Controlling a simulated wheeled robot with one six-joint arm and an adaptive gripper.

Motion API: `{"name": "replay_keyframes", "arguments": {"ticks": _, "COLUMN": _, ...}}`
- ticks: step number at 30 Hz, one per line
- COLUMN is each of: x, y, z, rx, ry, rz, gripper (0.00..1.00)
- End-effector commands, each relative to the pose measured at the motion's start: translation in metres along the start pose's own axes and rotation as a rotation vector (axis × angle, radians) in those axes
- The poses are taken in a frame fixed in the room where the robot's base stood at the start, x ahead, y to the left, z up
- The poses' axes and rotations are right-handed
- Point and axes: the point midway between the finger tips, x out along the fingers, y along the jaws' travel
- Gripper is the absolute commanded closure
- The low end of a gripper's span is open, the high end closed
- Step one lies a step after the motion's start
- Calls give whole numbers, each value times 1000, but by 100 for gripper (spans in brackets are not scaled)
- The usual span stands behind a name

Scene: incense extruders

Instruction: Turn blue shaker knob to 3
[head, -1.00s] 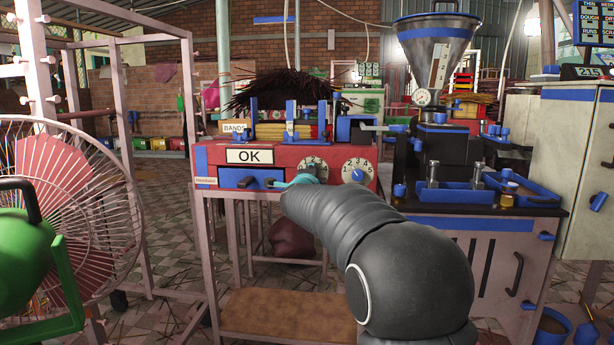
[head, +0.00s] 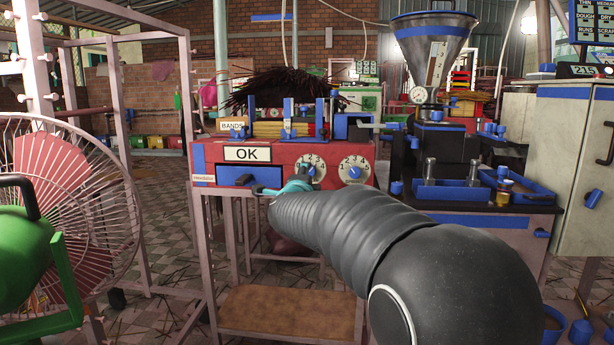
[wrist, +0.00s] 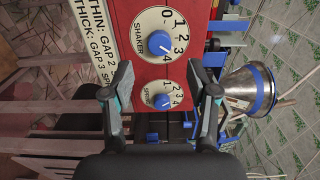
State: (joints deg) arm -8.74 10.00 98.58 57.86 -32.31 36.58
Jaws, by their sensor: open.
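The shaker dial (wrist: 147,30) is a round white plate on a red panel, with numbers from 0 to 4 and a blue knob (wrist: 163,43) at its centre. The knob's light mark points toward the lower right of the wrist view, on the 3 and 4 side; the exact number is hard to read. In the head view this is the left dial (head: 312,167), its knob partly hidden by my gripper (head: 268,186). In the wrist view my gripper (wrist: 160,80) is open and empty. Its fingertips are spread either side, short of the shaker knob and not touching it.
A second dial (wrist: 176,92) with a blue knob (wrist: 162,101) sits close beside the shaker dial. A wire fan (head: 70,200) stands left; a black bench (head: 480,208) stands right.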

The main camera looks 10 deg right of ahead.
Motion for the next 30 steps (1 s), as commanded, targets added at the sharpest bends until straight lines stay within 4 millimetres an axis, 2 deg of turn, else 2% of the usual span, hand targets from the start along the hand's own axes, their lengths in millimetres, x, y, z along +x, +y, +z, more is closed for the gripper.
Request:
{"name": "replay_keyframes", "arguments": {"ticks": 3, "x": -21, "y": -1, "z": 2, "rx": 1, "ry": -4, "rz": -1, "gripper": 41}}
{"name": "replay_keyframes", "arguments": {"ticks": 9, "x": -39, "y": 0, "z": 2, "rx": 0, "ry": -2, "rz": 0, "gripper": 41}}
{"name": "replay_keyframes", "arguments": {"ticks": 23, "x": -42, "y": 1, "z": 3, "rx": -20, "ry": -6, "rz": 3, "gripper": 41}}
{"name": "replay_keyframes", "arguments": {"ticks": 27, "x": -44, "y": 18, "z": 28, "rx": -133, "ry": -124, "rz": 62, "gripper": 41}}
{"name": "replay_keyframes", "arguments": {"ticks": 29, "x": -50, "y": 39, "z": 45, "rx": -229, "ry": -217, "rz": 110, "gripper": 41}}
{"name": "replay_keyframes", "arguments": {"ticks": 30, "x": -58, "y": 58, "z": 56, "rx": -306, "ry": -291, "rz": 148, "gripper": 41}}
